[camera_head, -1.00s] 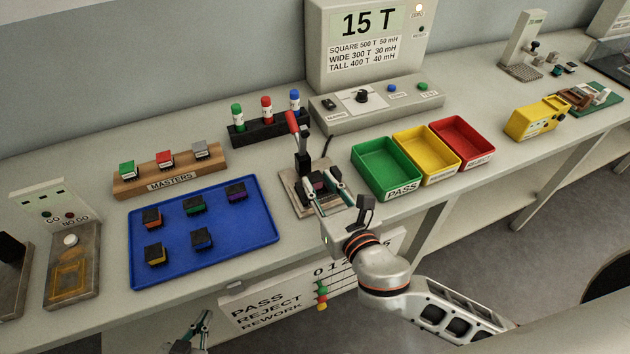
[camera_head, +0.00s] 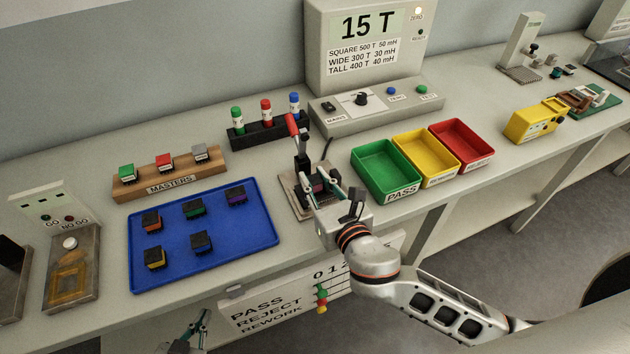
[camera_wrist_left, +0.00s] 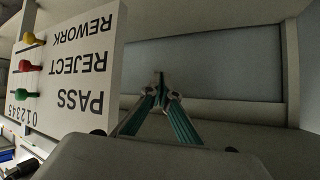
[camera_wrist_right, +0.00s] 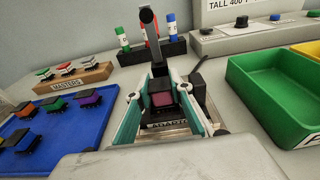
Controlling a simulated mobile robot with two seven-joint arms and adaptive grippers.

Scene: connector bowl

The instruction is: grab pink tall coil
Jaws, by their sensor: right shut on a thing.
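The pink coil (camera_wrist_right: 161,98) is a small pink block on a dark base, seated in the black test fixture in the right wrist view. In the head view the coil (camera_head: 318,186) is partly hidden by my right gripper (camera_head: 325,191). My right gripper (camera_wrist_right: 172,112) is shut on the coil, with one finger on each side of it. The coil still appears to be in the fixture. My left gripper (camera_head: 199,328) is low in front of the bench, empty, away from the coil. In the left wrist view its fingertips (camera_wrist_left: 160,92) are together.
The fixture's red-tipped lever (camera_head: 292,126) stands upright just behind the coil. A blue tray (camera_head: 215,254) with several coils lies to the left. Green (camera_head: 366,175), yellow (camera_head: 402,143) and red (camera_head: 444,129) bins stand to the right. A tally board (camera_head: 263,318) hangs at the bench front.

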